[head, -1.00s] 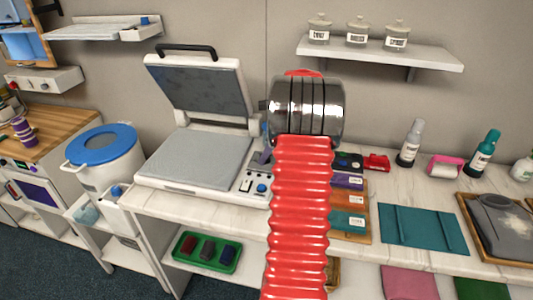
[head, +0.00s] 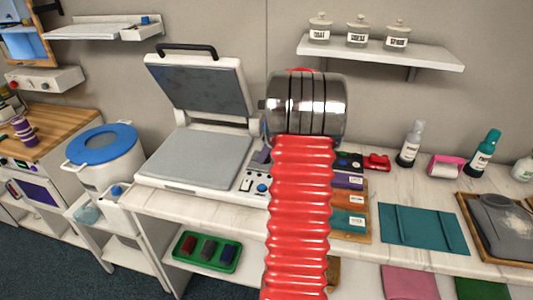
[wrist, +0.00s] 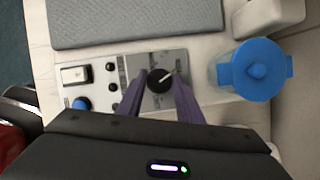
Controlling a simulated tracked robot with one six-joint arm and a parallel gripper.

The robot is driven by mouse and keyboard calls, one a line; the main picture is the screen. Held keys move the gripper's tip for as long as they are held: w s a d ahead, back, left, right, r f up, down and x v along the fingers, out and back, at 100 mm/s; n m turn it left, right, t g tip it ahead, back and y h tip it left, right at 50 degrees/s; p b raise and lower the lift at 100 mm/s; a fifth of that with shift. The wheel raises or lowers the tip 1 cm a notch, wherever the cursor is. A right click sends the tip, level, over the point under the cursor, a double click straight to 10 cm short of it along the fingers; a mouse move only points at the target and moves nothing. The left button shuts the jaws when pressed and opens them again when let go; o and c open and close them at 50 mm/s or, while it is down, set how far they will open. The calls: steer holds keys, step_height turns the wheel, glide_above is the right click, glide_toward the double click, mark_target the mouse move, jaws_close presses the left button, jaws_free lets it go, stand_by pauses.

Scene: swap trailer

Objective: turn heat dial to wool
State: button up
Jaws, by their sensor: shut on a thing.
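The heat dial (wrist: 158,78) is a round black knob with a white pointer line, on a grey panel (wrist: 147,105) in the wrist view. Its pointer is directed up and to the right. My gripper (wrist: 159,86) has its two purple fingers shut on the dial, one on each side. The labels around the dial are too small to read. In the head view the heat press (head: 205,160) stands open with its lid raised. My red arm hides the dial there, and only part of the control panel (head: 255,184) shows.
A blue-lidded clear container (wrist: 257,70) stands right of the panel in the wrist view. A blue knob (wrist: 82,104) and a white switch (wrist: 75,75) sit left of the dial. Colored packets (head: 349,199) lie right of my arm.

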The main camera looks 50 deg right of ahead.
steer(key=o, duration=1)
steer(key=shift+o, duration=0.2)
steer(key=v, duration=1.3)
steer(key=shift+s+r, duration=0.2)
steer(key=shift+r, duration=0.15)
